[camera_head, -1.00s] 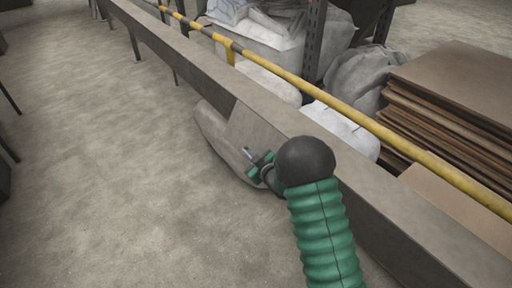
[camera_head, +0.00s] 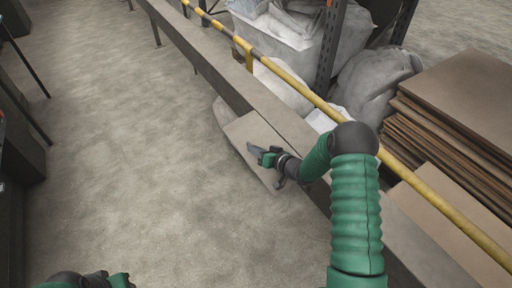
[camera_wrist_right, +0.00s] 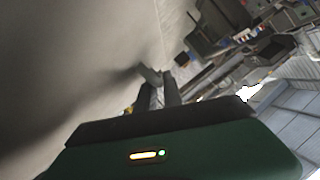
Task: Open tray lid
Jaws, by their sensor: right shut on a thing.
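The tray lid (camera_head: 252,132) is a flat grey-brown panel beside the long metal beam, tilted out over the floor side. A rounded grey body shows partly behind and below it. My right gripper (camera_head: 256,152) is at the panel's lower part, shut on it; the exact contact is small and partly hidden by the gripper. In the right wrist view a broad beige surface, likely the lid (camera_wrist_right: 75,60), fills the left, with my dark fingers (camera_wrist_right: 158,82) close together at its edge.
The long beam (camera_head: 200,52) runs diagonally, with a yellow and black rail (camera_head: 300,85) behind it. White bags (camera_head: 375,85) and a stack of brown boards (camera_head: 465,95) lie beyond. The floor (camera_head: 120,150) left of the beam is clear. Dark equipment stands at the far left.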

